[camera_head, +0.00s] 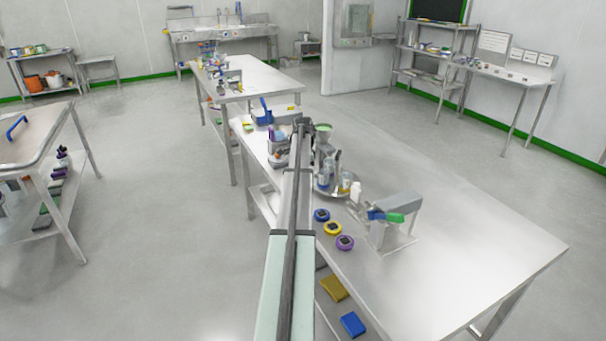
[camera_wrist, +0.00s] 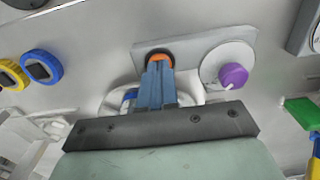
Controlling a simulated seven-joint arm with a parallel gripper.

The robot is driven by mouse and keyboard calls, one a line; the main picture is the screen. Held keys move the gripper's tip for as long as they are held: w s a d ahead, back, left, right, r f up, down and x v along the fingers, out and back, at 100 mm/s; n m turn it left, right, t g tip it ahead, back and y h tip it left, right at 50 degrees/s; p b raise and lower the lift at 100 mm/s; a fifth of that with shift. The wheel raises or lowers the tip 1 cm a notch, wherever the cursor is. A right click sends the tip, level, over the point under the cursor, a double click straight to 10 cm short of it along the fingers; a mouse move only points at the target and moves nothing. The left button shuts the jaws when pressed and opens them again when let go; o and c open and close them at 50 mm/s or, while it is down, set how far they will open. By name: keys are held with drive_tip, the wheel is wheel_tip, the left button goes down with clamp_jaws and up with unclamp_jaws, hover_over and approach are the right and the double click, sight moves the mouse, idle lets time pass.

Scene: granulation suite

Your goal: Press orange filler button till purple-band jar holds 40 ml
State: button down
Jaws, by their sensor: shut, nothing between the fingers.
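In the wrist view the orange button (camera_wrist: 159,58) sits on a grey plate (camera_wrist: 203,42). My gripper (camera_wrist: 159,68) is shut and empty, its blue fingers together. The fingertips overlap the button's near edge; whether they touch or press it I cannot tell. A purple knob (camera_wrist: 233,76) stands on a round pale disc (camera_wrist: 212,66) beside the button. A pale rounded object with blue parts (camera_wrist: 129,97) lies partly hidden behind the fingers. I cannot make out the purple-band jar or its fill level. In the head view my arm hides the gripper and button.
In the head view, blue (camera_head: 321,215), yellow (camera_head: 332,227) and purple (camera_head: 344,243) round devices lie along the bench's left edge. A grey apparatus with blue and green parts (camera_head: 391,213) stands to their right. The bench top (camera_head: 465,235) is clear farther right.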

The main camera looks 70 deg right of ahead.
drive_tip(key=shift+a+f, duration=0.1)
drive_tip(key=shift+f, duration=0.85)
drive_tip(key=shift+r, duration=0.1)
wheel_tip(320, 180, up, 15)
idle(0.5)
